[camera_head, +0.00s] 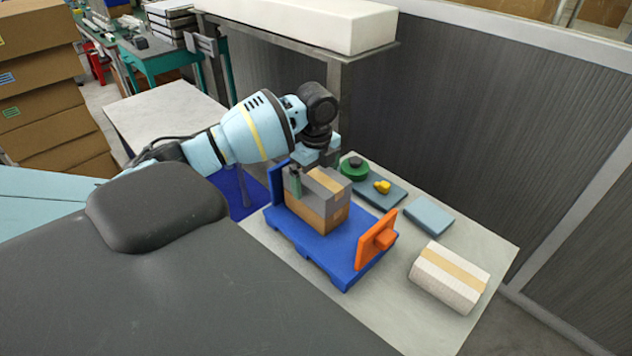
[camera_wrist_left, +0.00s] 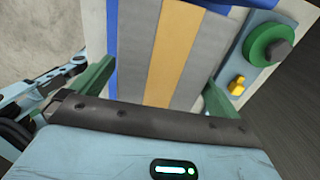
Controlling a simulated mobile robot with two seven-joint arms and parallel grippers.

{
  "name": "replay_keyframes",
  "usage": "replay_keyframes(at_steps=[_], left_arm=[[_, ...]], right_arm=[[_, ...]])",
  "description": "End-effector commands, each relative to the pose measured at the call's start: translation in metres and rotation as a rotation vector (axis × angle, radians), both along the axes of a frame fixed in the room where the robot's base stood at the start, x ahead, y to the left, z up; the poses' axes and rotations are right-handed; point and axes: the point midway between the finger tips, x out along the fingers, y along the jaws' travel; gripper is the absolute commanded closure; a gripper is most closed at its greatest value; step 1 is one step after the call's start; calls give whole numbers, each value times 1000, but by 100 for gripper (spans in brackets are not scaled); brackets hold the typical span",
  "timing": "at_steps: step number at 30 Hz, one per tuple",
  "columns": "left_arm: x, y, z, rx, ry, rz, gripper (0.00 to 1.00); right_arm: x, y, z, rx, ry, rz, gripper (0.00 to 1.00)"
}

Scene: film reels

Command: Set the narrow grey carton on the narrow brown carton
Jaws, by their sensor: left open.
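The narrow grey carton (camera_head: 329,183), with a tan tape strip, sits upright on top of the narrow brown carton (camera_head: 313,216). Both are on a blue pallet-like base (camera_head: 333,264). My left gripper (camera_head: 313,181) is at the top of the grey carton. Its jaws are open, one green finger in front of the carton and the other mostly hidden behind it. In the left wrist view the grey carton (camera_wrist_left: 199,62) lies between the two green fingers, apart from them as far as I can tell. The brown carton's back is hidden. My right gripper is not in view.
The base has an orange end panel (camera_head: 367,241) and a blue end panel (camera_head: 277,176). A tray (camera_head: 394,196) with a green reel (camera_head: 354,168) and a yellow piece (camera_head: 382,187), a flat blue-grey box (camera_head: 428,215) and a white taped carton (camera_head: 441,281) are to the right.

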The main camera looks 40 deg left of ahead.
Motion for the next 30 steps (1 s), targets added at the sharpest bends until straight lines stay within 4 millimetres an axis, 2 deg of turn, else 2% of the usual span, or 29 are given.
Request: replay_keyframes(at_steps=[1,9,15,21,30], left_arm=[[1,0,12,0,-7,0,0],[1,0,66,-1,-5,1,0],[1,0,94,-1,-3,1,0],[0,0,104,-2,0,0,0],[0,0,104,-2,0,0,0]], right_arm=[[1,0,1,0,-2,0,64],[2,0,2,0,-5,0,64],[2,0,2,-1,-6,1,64],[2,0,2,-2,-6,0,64],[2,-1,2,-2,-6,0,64]])
